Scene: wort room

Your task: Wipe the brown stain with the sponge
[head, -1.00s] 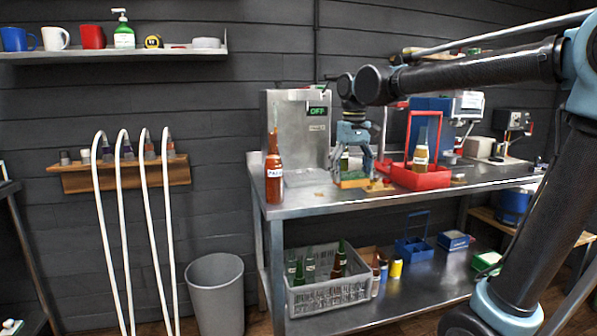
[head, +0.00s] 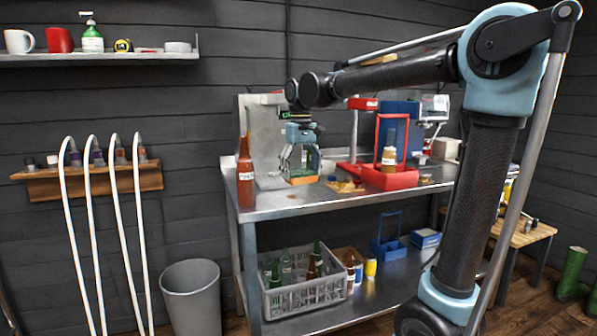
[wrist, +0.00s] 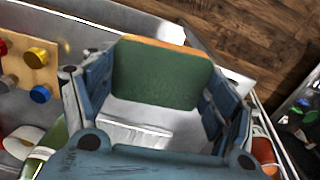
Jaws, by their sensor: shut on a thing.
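My gripper (head: 301,172) points down over the left part of the steel table and is shut on the sponge (head: 301,181). In the wrist view the sponge (wrist: 160,75) is a green block with an orange edge, held between the blue finger pads. It is at or just above the tabletop; I cannot tell if it touches.
A red-brown bottle (head: 245,172) stands left of the sponge near the table's front corner. A wooden board with coloured knobs (wrist: 28,75) lies right of it in the head view. A red carrier (head: 388,177) stands further right. A grey crate (head: 303,297) is below.

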